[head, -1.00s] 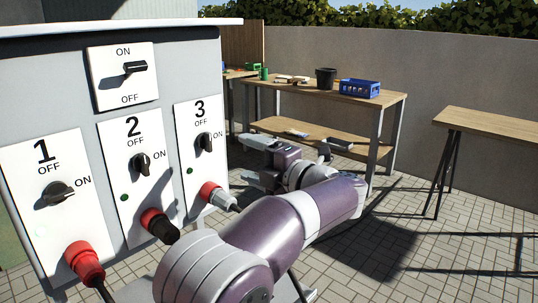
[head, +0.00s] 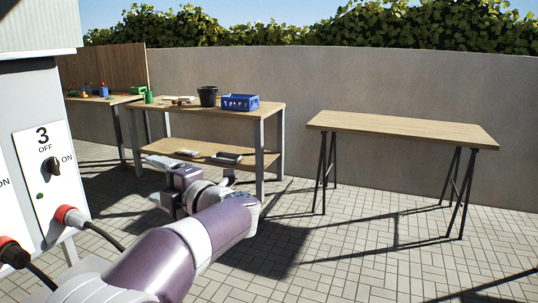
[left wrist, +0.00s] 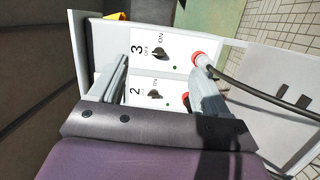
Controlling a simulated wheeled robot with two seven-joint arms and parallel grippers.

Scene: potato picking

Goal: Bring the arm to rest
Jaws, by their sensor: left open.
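My left arm reaches forward in the head view, bent at the elbow. My left gripper (head: 153,180) is open and empty, held in the air to the right of the grey switch cabinet (head: 30,95). In the left wrist view its two fingers (left wrist: 160,82) stand apart, with the cabinet's panels 2 and 3 showing between and beyond them. The panel 3 switch (head: 50,166) shows in both views, also in the left wrist view (left wrist: 160,52). A red plug (head: 70,215) with a dark cable sits below panel 3. My right gripper is not in view.
A workbench (head: 262,112) with a black bucket (head: 208,96) and a blue crate (head: 240,102) stands behind the gripper. An empty trestle table (head: 410,125) stands at the right. The paved floor between is clear.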

